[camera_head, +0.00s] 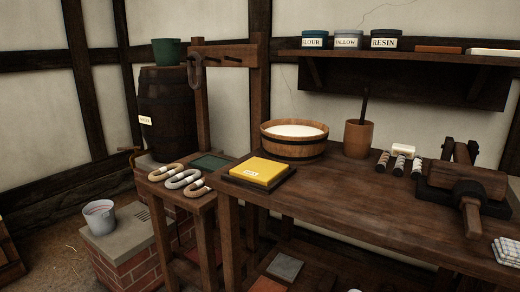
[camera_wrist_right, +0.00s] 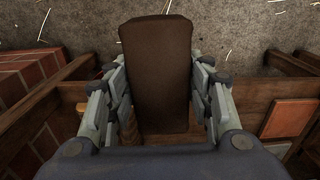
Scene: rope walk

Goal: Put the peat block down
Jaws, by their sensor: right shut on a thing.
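The peat block (camera_wrist_right: 157,55) is a dark brown, long block in the right wrist view. My right gripper (camera_wrist_right: 158,88) is shut on it, with one finger along each long side. Below the block are a straw-strewn floor (camera_wrist_right: 235,25) and wooden rails (camera_wrist_right: 255,85), and the block looks clear of the floor. Neither gripper nor the peat block shows in the head view. My left gripper is in no view.
In the head view, the workbench (camera_head: 330,190) bears a wooden tub (camera_head: 294,150), a yellow block (camera_head: 260,170) and wooden tools. A side stand (camera_head: 165,190) carries several rope loops. A bucket (camera_head: 100,217) stands on a brick plinth (camera_head: 125,265). The front middle of the bench is clear.

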